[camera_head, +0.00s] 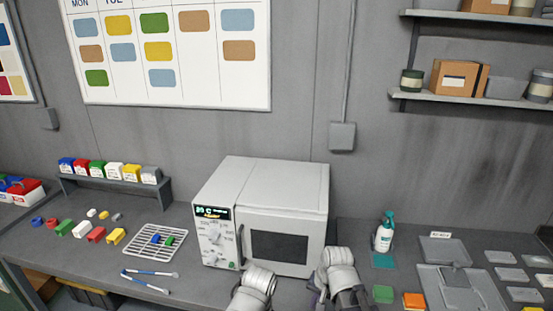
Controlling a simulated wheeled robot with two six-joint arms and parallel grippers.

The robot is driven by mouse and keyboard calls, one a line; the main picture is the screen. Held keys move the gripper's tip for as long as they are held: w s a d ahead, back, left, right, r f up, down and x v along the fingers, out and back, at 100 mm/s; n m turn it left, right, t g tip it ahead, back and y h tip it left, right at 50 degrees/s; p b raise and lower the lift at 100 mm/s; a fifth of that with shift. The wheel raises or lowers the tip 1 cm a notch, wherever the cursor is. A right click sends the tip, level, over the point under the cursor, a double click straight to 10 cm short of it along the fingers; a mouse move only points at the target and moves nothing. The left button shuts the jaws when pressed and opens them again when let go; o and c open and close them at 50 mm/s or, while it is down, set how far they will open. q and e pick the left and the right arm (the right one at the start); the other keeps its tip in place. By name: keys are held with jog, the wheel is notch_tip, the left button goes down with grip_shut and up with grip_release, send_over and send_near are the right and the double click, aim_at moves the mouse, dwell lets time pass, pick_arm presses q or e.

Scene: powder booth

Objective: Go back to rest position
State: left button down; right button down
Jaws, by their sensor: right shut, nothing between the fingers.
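My right gripper (318,291) is low in the view, at the bench's front edge just right of the white oven. It is shut with nothing in it, and my own wrist partly hides it. My left arm comes up at the bottom edge in front of the oven; its fingers are out of view. The white oven (262,174) stands on the grey bench with its door closed and a lit green display on its panel. Both arms are apart from the loose pieces.
A wire rack (141,245) with a blue and a green piece lies left of the oven. Several coloured blocks and two brushes (146,283) lie nearby.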

jog(key=s+d+n+h, duration=0.1)
jog(key=s+d+n, duration=0.3)
jog(key=d, duration=0.2)
jog(key=s+a+f+n+g+h+b, duration=0.1)
jog(key=s+a+f+n+b, duration=0.3)
jog(key=a+f+b, duration=0.6)
jog(key=shift+s+a+f+n+g+h, duration=0.15)
jog(key=shift+s+a+n+g+h, duration=0.3)
jog(key=shift+s, duration=0.7)
